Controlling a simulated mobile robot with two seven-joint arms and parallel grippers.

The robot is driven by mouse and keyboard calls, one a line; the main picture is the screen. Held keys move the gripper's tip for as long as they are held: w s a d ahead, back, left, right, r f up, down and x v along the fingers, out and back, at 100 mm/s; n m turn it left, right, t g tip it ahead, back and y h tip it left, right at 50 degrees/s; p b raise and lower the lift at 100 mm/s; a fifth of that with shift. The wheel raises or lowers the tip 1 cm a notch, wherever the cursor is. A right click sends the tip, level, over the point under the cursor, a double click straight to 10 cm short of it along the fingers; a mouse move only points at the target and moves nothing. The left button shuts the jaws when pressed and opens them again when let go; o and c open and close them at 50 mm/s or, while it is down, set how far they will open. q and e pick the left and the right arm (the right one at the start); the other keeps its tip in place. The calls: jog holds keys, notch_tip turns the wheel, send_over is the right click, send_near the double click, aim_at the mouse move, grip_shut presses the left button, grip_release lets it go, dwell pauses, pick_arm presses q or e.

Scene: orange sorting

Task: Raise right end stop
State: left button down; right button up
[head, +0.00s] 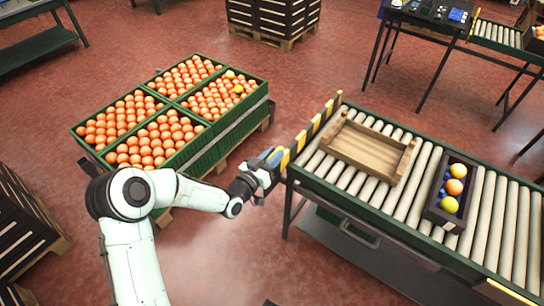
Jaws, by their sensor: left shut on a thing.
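A black-and-yellow striped end stop (318,122) stands up along the left end of the roller conveyor (415,213). My left gripper (277,163) is shut on the near end of this striped stop, at the conveyor's near left corner. The gripper partly hides that end of the stop. My right gripper is not in view.
An empty wooden crate (368,150) and a dark tray (437,212) with several fruits sit on the rollers. Green crates (216,148) full of oranges stand on a pallet left of the conveyor.

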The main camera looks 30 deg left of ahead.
pick_arm(q)
jog(key=c, duration=1.1)
grip_release()
jog(key=shift+d+r, duration=0.25)
jog(key=shift+r, duration=0.15)
jog(key=shift+o, duration=0.2)
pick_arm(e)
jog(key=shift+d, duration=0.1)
pick_arm(q)
jog(key=shift+f, duration=0.1)
jog(key=shift+s+a, duration=0.1)
jog(key=s+a+p, duration=0.1)
jog(key=s+p, duration=0.1)
jog(key=s, duration=1.1)
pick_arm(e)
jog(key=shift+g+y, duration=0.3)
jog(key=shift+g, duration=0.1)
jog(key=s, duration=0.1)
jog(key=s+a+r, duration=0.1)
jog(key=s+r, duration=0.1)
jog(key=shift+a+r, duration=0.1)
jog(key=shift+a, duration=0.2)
